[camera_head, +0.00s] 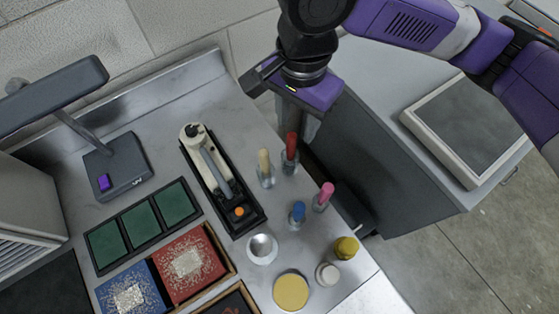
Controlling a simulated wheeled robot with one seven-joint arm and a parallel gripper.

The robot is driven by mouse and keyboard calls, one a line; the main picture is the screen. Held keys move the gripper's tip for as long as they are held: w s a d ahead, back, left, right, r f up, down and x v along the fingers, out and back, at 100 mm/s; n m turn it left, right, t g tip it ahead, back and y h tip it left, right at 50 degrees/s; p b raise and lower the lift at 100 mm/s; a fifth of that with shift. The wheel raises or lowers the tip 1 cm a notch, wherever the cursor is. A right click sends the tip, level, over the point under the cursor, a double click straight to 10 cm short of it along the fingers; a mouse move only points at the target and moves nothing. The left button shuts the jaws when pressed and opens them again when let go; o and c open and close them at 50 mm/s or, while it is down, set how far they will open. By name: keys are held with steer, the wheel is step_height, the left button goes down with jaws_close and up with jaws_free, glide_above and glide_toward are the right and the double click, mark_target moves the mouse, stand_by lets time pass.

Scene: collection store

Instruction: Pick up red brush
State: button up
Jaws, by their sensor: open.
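The red brush (291,146) stands upright in a small clear holder near the right edge of the grey counter. Its red handle is on top; its lower end is hard to make out. My gripper (301,116) is open and empty, just beyond the red brush in the picture and pointing down. Its purple body shows clearly, but its fingers are partly hidden and small. I see no contact between it and the brush.
Cream (264,161), pink (325,192) and blue (298,210) handled pieces stand near the red brush. A long black tray (253,214) lies left of them. Jars and a metal bowl (262,247) stand in front.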

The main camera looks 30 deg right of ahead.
mark_target(291, 147)
steer(key=shift+a, duration=0.3)
steer(key=shift+a+f, duration=0.1)
steer(key=shift+f, duration=0.1)
steer(key=shift+s+a+f+p, duration=0.1)
steer(key=shift+f+p, duration=0.2)
steer(key=shift+f, duration=3.4)
jaws_close()
